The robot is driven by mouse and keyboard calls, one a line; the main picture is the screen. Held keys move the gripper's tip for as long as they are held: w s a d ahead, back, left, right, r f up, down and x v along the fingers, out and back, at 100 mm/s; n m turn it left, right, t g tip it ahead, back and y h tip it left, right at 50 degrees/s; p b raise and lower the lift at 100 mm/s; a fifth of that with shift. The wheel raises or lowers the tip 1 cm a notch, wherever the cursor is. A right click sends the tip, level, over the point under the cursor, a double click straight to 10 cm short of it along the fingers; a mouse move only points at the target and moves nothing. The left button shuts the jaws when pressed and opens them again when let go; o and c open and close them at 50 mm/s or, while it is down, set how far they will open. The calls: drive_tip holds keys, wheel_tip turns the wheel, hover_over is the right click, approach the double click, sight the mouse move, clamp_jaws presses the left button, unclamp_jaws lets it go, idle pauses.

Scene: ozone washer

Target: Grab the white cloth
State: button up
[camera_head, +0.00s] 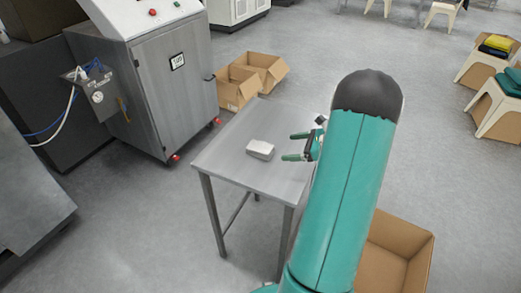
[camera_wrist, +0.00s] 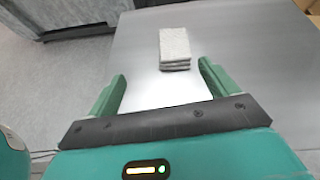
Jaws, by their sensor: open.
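The white cloth (camera_head: 260,149) is a small folded stack lying on the metal table (camera_head: 232,150), near its middle in the head view. In the wrist view the cloth (camera_wrist: 174,47) lies just beyond my fingertips, nearer the right finger. My gripper (camera_head: 292,146) is open and empty, to the right of the cloth with its two green fingers pointing at it. In the wrist view my gripper (camera_wrist: 160,72) shows a wide gap between the fingers, with bare table between them. The cloth is apart from both fingers. My arm hides the table's right part in the head view.
A grey metal cabinet (camera_head: 170,90) on red-wheeled feet stands behind and left of the table. Open cardboard boxes (camera_head: 236,88) lie behind it, and another box (camera_head: 395,260) stands at the lower right. Chairs holding folded cloths (camera_head: 497,43) stand at the far right. The tabletop around the cloth is clear.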

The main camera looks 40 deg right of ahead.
sight(268, 149)
drive_tip(key=d+f, duration=0.1)
drive_tip(key=s+d+m, duration=0.1)
drive_tip(key=shift+d+f+t+h, duration=0.4)
drive_tip(key=shift+w+f+m, duration=0.15)
drive_tip(key=shift+f+m, duration=0.05)
drive_tip(key=shift+m, duration=0.1)
drive_tip(key=x, duration=0.7)
drive_tip(key=shift+w+a+f, duration=0.1)
drive_tip(key=shift+w+a, duration=0.1)
drive_tip(key=shift+w, duration=0.1)
drive_tip(key=x, duration=0.5)
drive_tip(key=shift+w+a, duration=0.1)
drive_tip(key=shift+a, duration=0.15)
drive_tip(key=c, duration=1.1)
drive_tip(key=shift+o, duration=0.2)
